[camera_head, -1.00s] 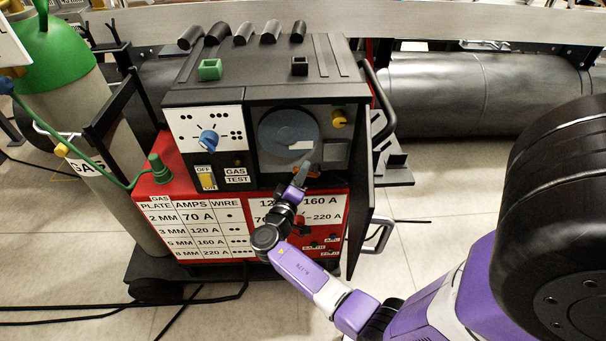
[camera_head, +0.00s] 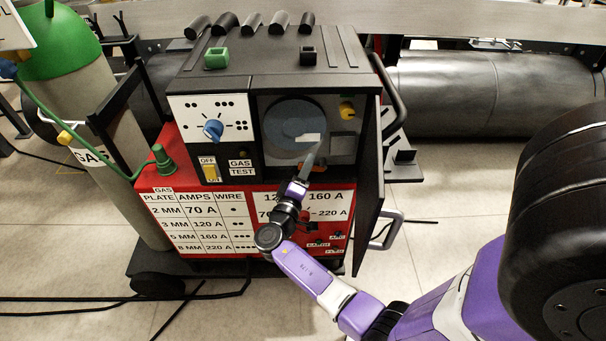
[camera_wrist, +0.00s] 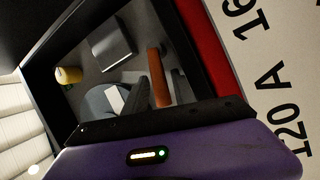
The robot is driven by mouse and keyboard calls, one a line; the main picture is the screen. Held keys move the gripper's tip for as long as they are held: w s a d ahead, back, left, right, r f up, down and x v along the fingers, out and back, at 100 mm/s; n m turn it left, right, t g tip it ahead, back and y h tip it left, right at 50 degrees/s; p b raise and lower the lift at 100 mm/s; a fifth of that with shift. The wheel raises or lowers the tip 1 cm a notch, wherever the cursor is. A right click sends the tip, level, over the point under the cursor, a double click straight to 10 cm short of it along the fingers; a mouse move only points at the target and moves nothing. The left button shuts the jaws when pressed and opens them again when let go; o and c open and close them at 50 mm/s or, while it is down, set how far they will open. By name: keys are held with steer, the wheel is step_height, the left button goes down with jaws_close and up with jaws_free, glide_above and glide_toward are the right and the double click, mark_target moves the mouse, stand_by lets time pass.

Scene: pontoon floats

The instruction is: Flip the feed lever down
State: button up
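The welding machine (camera_head: 330,80) stands ahead with its side compartment open. An orange lever (camera_wrist: 159,78) shows inside the compartment in the wrist view; in the head view it is mostly hidden by my gripper. My gripper (camera_head: 312,160) reaches into the lower part of the open compartment, in front of the wire spool (camera_head: 288,124).
The open compartment door (camera_head: 368,215) stands to the right of my arm. A yellow knob (camera_head: 347,110) and a grey block (camera_wrist: 112,47) are inside the compartment. A blue selector knob (camera_head: 213,130) and a yellow switch (camera_head: 210,172) are on the left panel. A green-topped gas bottle stands left.

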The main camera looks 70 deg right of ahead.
steer(key=m+p, duration=0.1)
steer(key=p, duration=0.1)
steer(key=r+m+y+p, duration=0.1)
steer(key=p, duration=0.1)
steer(key=shift+s+d+r, duration=0.15)
steer(key=shift+s+r, duration=0.05)
steer(key=shift+r, duration=0.1)
steer(key=shift+a+f+m+p, duration=0.15)
steer(key=shift+a+m+p, duration=0.05)
steer(key=shift+m+p, duration=0.25)
steer(key=w+a+f+n+t+y+b, duration=0.1)
steer(key=w+a+f+n+t+y, duration=0.2)
steer(key=a, duration=0.5)
steer(key=w+a+f+n+t+y+b, duration=0.2)
steer(key=w+a+t+y, duration=0.25)
steer(key=a+t, duration=0.2)
steer(key=s+a+r+t+y, duration=0.2)
steer(key=s+a, duration=0.3)
steer(key=a, duration=0.2)
steer(key=s+a+r+t+y+b, duration=0.1)
steer(key=s+a+r+t+y, duration=0.1)
steer(key=a, duration=0.6)
steer(key=shift+s+a+r+y, duration=0.3)
steer(key=shift+s+r+y, duration=0.5)
steer(key=shift+s, duration=0.55)
